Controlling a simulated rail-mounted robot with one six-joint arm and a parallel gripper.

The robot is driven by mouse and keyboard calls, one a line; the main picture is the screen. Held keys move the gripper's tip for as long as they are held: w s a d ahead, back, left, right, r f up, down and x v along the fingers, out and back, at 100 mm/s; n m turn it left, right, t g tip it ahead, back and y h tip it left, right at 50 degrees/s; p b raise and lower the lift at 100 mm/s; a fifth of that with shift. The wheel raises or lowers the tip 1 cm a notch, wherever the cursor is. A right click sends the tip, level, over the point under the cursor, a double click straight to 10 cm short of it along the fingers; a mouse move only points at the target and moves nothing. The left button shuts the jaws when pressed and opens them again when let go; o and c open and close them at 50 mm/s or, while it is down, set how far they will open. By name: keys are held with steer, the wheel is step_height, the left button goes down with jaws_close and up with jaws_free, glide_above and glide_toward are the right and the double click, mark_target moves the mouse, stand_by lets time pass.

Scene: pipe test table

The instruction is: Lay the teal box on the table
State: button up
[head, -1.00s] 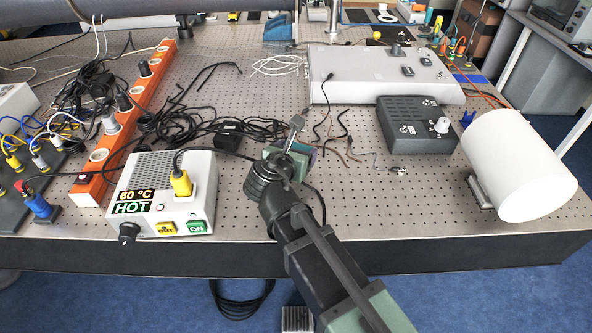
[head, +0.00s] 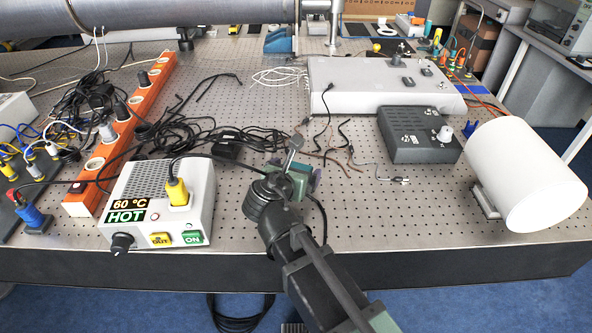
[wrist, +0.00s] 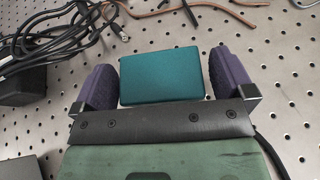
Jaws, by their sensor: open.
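The teal box (wrist: 161,75) lies with its broad face up between the two purple fingers of my gripper (wrist: 163,80) in the wrist view. The fingers stand open, one on each side of the box, with only narrow gaps. The near edge of the box is close to my gripper's black front plate. Whether its underside rests on the table is hidden. In the head view my gripper (head: 297,179) is low over the front middle of the perforated metal table (head: 360,215), and it largely hides the box.
A hot unit (head: 160,202) reading 60 °C stands left of my gripper. Black cables (head: 185,130) lie behind it. A dark control box (head: 418,134) and a white cylinder (head: 525,175) stand to the right. The table is clear between my gripper and the cylinder.

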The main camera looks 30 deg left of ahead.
steer(key=p+v, duration=0.4)
steer(key=v, duration=0.7)
steer(key=shift+s+d+r, duration=0.15)
steer(key=shift+s, duration=0.15)
